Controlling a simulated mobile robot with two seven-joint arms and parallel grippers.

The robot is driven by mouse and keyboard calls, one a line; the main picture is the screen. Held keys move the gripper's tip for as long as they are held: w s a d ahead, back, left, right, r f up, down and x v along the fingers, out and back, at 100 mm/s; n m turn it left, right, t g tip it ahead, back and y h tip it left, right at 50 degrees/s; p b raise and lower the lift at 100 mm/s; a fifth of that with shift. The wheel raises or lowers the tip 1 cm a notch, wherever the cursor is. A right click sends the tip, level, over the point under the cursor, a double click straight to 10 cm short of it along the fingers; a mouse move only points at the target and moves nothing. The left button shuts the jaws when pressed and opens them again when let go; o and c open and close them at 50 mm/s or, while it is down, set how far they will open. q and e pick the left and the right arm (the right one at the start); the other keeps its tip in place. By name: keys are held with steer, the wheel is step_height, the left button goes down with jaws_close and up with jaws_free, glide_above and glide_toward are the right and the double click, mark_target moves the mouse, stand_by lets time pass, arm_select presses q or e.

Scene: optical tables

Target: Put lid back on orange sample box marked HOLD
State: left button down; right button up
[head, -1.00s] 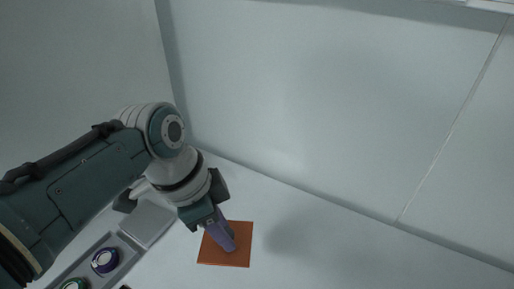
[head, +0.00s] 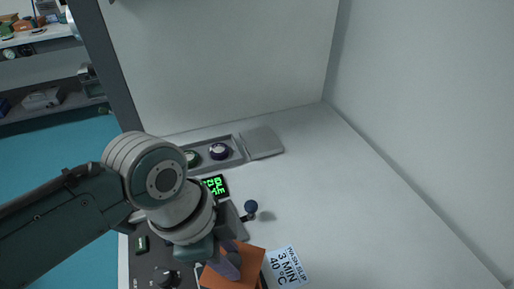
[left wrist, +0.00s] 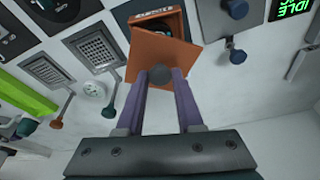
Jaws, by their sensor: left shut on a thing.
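My left gripper (head: 226,264) is shut on the orange lid (head: 238,272); in the left wrist view its two fingers (left wrist: 160,78) close on the lid's dark round knob. The lid also shows in the left wrist view (left wrist: 185,62) as a flat orange square. Just beyond it there is an open orange box (left wrist: 181,25) with a dark inside and a label on its rim that I cannot read as HOLD. The lid hides part of the box, and I cannot tell whether they touch. My right gripper is not in view.
A wash slip card (head: 286,267) lies right of the lid. A green-lit display (head: 215,187) and a dark blue knob (head: 251,207) stand behind. A grey tray (head: 236,146) holds round items beside a grey plate (head: 262,142). The bench at right is clear.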

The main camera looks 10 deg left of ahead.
arm_select(q)
steer(key=shift+w+f+b, duration=0.1)
steer(key=shift+f+b, duration=2.1)
steer(key=shift+b, duration=0.1)
steer(key=shift+f+b, duration=0.65)
steer(key=shift+f, duration=0.25)
steer(key=shift+r+p, duration=0.1)
steer(key=shift+p, duration=0.25)
steer(key=shift+f, duration=0.25)
jaws_free()
stand_by(0.5)
